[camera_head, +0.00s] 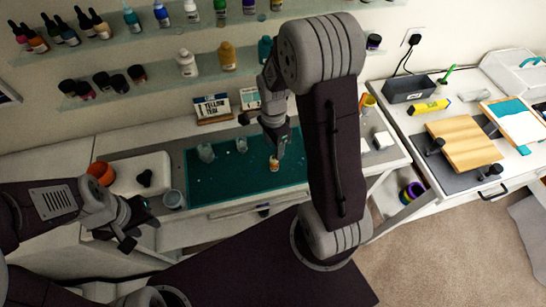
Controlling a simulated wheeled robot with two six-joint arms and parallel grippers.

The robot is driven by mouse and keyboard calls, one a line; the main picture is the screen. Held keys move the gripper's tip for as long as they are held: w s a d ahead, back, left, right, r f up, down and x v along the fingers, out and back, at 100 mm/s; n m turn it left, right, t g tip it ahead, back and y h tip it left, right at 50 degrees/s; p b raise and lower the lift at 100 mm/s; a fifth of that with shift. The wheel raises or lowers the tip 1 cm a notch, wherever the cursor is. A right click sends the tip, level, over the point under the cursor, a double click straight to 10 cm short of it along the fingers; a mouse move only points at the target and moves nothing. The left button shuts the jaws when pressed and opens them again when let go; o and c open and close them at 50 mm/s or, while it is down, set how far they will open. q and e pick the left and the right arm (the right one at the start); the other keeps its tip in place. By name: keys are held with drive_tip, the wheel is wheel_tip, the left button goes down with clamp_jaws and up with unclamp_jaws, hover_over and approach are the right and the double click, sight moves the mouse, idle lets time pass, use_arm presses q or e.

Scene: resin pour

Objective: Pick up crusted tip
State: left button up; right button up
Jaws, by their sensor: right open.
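My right gripper (275,152) points down over the teal mat (222,188), its fingers at a small orange-and-pale item (274,164) on the mat. This may be the crusted tip, but it is too small to tell. The gripper is open; whether its fingers touch the item is not clear. My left gripper (138,222) is open and empty at the lower left, in front of the white counter near a clear cup.
Clear cups (206,152) stand on the mat, and another cup (173,199) is left of it. An orange cup (101,173) stands on the left counter. Bottle shelves (160,88) line the wall. A wooden board (464,143) lies on the right table.

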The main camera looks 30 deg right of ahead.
drive_tip(key=shift+s+f, duration=0.1)
drive_tip(key=shift+f, duration=0.05)
drive_tip(key=f, duration=0.4)
drive_tip(key=shift+s+p, duration=0.35)
drive_tip(key=shift+s, duration=0.05)
drive_tip(key=shift+w+f, duration=0.25)
drive_tip(key=shift+f, duration=0.15)
drive_tip(key=shift+s+r, duration=0.1)
drive_tip(key=shift+s, duration=0.05)
clamp_jaws()
use_arm(q)
drive_tip(key=shift+s+r, duration=0.25)
drive_tip(key=shift+r, duration=0.2)
